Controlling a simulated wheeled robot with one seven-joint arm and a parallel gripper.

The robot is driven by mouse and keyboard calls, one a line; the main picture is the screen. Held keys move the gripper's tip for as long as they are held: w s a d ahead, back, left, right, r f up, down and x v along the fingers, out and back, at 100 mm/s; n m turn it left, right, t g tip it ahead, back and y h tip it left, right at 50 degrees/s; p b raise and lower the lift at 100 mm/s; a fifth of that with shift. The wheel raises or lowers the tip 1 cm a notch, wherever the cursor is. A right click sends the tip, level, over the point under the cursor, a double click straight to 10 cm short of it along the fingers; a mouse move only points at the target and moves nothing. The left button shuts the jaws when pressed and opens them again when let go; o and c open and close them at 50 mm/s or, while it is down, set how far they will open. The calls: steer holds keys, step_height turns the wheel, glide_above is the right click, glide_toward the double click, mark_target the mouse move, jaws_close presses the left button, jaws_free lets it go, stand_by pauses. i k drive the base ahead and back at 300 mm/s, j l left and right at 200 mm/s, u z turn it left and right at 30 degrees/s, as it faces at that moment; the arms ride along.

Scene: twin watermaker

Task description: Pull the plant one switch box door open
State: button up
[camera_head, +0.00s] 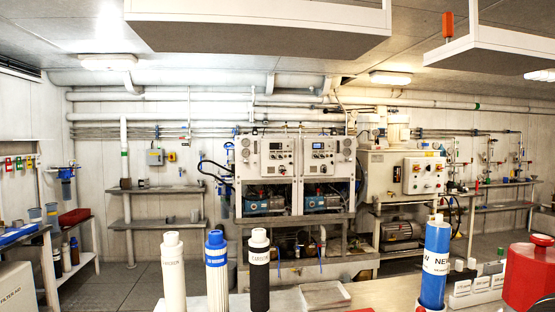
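A small grey wall box (155,157) with a blue mark hangs on the back wall at the left, above a shelf. Its door looks shut, but it is small in view. A larger pale control box (423,176) with red and dark knobs is mounted right of centre, and its front looks closed. I cannot tell which of these is the plant one switch box, as no label is readable. My gripper is not in view.
A near bench (390,293) crosses the front right. White (173,270), blue-topped (216,270) and black (259,272) cartridges stand in the foreground, with a blue cylinder (436,262) and red container (528,275) at right. Twin machine panels (296,158) stand behind. Floor (115,285) is clear at left.

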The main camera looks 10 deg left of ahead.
mark_target(271, 168)
steer(key=u, duration=0.95)
steer(key=j+u, duration=0.3)
steer(key=i+j+u, duration=0.15)
steer(key=j+u, duration=0.15)
steer(key=j, duration=0.2)
steer(key=i+j+u, duration=0.15)
steer(key=j+u, duration=0.15)
steer(key=i+j+u, duration=0.55)
steer(key=i+j, duration=0.35)
steer(key=j, duration=0.15)
steer(key=i+z, duration=0.4)
steer(key=i+j+z, duration=0.15)
steer(key=i+z, duration=0.25)
steer(key=i+l+z, duration=0.2)
steer(key=i+z, duration=0.7)
steer(key=i, duration=0.2)
steer(key=i+u, duration=0.1)
steer(key=i, duration=1.9)
steer(key=i+l+z, duration=0.1)
steer(key=i+z, duration=0.2)
steer(key=i, duration=0.35)
steer(key=i+j+z, duration=0.1)
steer(key=i+z, duration=0.2)
steer(key=i, duration=0.35)
steer(key=i+l+z, duration=0.4)
steer(key=i+l, duration=0.25)
steer(key=i, duration=0.1)
